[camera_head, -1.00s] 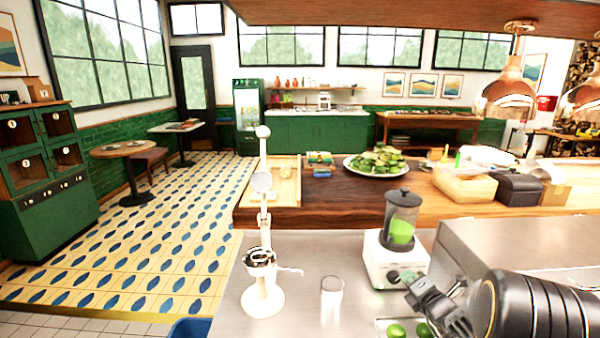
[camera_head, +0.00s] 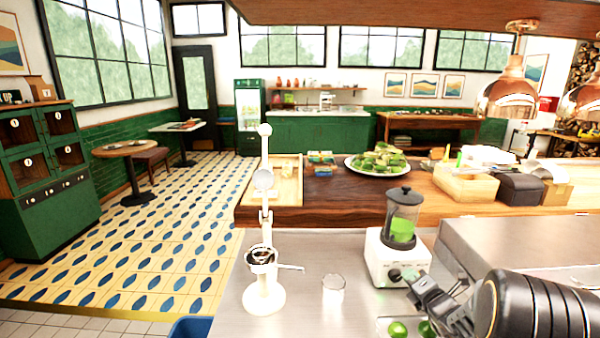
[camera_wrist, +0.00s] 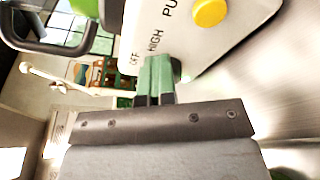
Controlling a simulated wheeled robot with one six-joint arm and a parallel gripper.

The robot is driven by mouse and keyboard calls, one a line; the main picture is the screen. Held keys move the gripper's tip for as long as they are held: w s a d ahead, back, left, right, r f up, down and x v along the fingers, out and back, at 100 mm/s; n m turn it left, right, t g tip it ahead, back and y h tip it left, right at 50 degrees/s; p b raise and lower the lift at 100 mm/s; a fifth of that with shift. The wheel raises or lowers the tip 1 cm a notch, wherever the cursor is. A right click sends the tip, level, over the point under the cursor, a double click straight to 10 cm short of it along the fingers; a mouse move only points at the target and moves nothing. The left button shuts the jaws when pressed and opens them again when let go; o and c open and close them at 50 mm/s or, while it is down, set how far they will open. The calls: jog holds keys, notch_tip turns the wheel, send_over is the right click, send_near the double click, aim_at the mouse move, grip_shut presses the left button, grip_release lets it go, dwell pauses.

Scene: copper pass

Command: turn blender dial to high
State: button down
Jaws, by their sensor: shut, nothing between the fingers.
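The blender has a white base (camera_head: 385,262) and a clear jar (camera_head: 402,222) with green contents and a dark lid. It stands upright on the steel counter. Its dark dial (camera_head: 394,275) shows on the front face in the head view, but its pointer is too small to read. In the wrist view, the white panel (camera_wrist: 200,45) carries the words OFF, HIGH and part of PU, with a yellow button (camera_wrist: 210,12). My gripper (camera_head: 411,277) is shut and empty, just right of the dial; its fingers (camera_wrist: 155,72) end by the panel's OFF and HIGH labels. I cannot tell whether they touch the dial.
A white citrus press (camera_head: 264,290) and a clear glass (camera_head: 333,289) stand left of the blender. Limes (camera_head: 398,329) lie in front of it. A raised steel unit (camera_head: 500,245) is at the right. A wooden counter with food runs behind.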

jog(key=shift+f, duration=0.35)
jog(key=shift+d+r, duration=0.1)
jog(key=shift+d, duration=0.05)
jog(key=shift+w+d+r, duration=0.1)
jog(key=shift+d+r, duration=0.1)
jog(key=shift+d, duration=0.05)
jog(key=shift+s+d+f+p, duration=0.1)
jog(key=shift+s+d+p, duration=0.1)
jog(key=shift+s+p, duration=0.15)
jog(key=shift+s+a, duration=0.15)
jog(key=shift+s, duration=2.35)
